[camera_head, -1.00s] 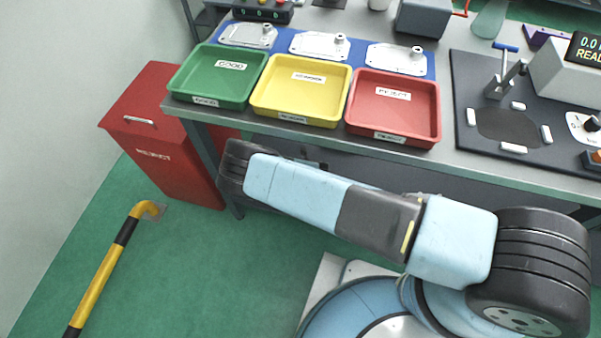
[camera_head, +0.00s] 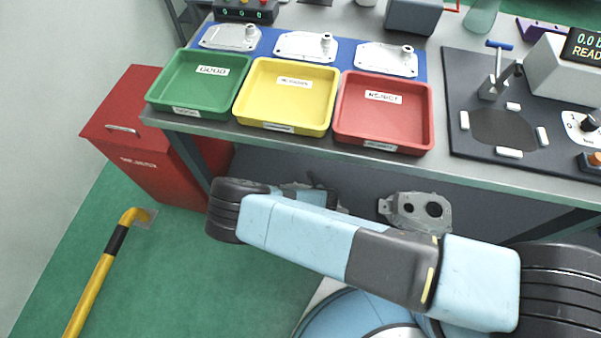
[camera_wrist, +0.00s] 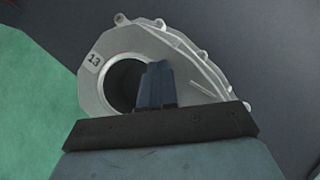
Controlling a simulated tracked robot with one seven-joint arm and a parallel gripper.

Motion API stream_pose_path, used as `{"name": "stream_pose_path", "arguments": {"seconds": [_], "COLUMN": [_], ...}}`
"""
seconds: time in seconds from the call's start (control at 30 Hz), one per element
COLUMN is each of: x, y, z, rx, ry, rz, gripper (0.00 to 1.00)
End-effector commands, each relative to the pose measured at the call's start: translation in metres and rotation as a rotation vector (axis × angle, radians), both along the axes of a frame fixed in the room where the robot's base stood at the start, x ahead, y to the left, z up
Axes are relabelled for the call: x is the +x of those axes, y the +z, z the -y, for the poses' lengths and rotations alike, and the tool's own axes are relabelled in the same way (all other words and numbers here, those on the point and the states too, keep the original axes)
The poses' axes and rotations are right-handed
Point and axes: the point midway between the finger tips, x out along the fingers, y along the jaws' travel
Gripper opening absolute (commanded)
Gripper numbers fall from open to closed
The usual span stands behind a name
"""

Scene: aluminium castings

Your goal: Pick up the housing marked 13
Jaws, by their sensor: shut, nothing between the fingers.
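The housing marked 13 (camera_wrist: 185,62) is a grey aluminium casting in the wrist view, with a round bore at its left and lugs along its rim.
Another casting (camera_head: 418,211) with two dark holes shows below the bench edge. Above are green (camera_head: 167,106), yellow (camera_head: 257,124) and red (camera_head: 352,142) trays on the bench. A red reject bin (camera_head: 126,130) and a yellow-black rail (camera_head: 105,262) stand left. Green floor is open between.

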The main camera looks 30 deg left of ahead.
Motion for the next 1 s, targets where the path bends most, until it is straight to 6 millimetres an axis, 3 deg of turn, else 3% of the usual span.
{"name": "stream_pose_path", "arguments": {"seconds": [0.03, 0.43, 1.0], "x": [-0.010, -0.017, -0.015], "y": [-0.011, -0.011, 0.007], "z": [0.014, 0.010, 0.009], "rx": [-0.029, -0.029, -0.025], "ry": [0.004, 0.016, 0.015], "rz": [-0.011, -0.011, -0.008], "gripper": [0.00, 0.00, 0.00]}}
